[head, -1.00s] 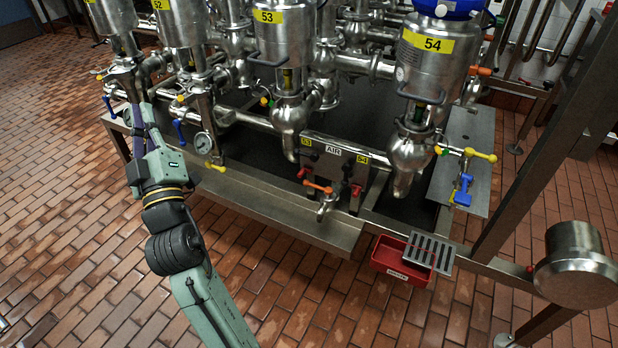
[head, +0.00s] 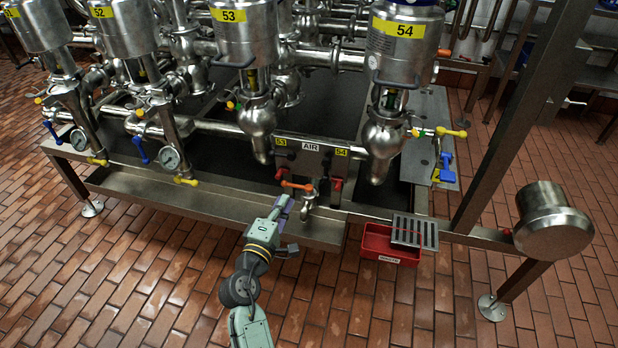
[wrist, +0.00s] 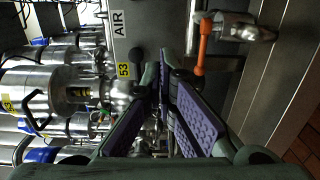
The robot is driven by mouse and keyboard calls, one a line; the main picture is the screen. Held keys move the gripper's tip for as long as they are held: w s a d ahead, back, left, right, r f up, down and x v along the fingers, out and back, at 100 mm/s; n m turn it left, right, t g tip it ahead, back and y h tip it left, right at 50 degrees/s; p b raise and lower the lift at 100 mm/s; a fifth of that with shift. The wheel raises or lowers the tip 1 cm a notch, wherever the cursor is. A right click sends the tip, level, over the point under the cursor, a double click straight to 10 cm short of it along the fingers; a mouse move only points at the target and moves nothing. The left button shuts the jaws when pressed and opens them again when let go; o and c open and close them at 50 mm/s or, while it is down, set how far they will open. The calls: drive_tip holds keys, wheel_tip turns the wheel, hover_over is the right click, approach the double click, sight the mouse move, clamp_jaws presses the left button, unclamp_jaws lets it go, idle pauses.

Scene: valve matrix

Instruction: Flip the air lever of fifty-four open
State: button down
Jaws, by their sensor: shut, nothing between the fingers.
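The AIR panel (head: 311,160) is on the front of the frame, with yellow 53 and 54 labels. The air lever of fifty-four (head: 337,184), with a red end, hangs below the 54 label (head: 341,152). The matching red lever (head: 281,173) is below the 53 label. My gripper (head: 283,202) is shut and empty, low in front of the panel, left of the fifty-four lever and apart from it. In the wrist view my purple-padded fingers (wrist: 165,76) meet near the 53 label (wrist: 123,70) and AIR label (wrist: 118,23). The 54 label is outside that view.
An orange-handled tap (head: 297,186) sticks out between the two levers, close to my fingers; its handle also shows in the wrist view (wrist: 203,48). A red waste tray (head: 385,245) with a grate is at right. Steel valve 54 (head: 402,45) stands above. The tiled floor in front is clear.

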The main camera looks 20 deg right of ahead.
sight(326, 170)
drive_tip(key=p+x, duration=0.2)
drive_tip(key=x, duration=0.8)
drive_tip(key=shift+r, duration=0.2)
drive_tip(key=shift+s+d+f+p, duration=0.1)
drive_tip(key=shift+s+d+p, duration=0.15)
drive_tip(key=shift+d+p, duration=0.25)
drive_tip(key=shift+s+d+p, duration=0.25)
drive_tip(key=shift+d, duration=0.45)
drive_tip(key=shift+s+d+f, duration=0.1)
drive_tip(key=shift+s+d, duration=0.15)
drive_tip(key=shift+d, duration=0.35)
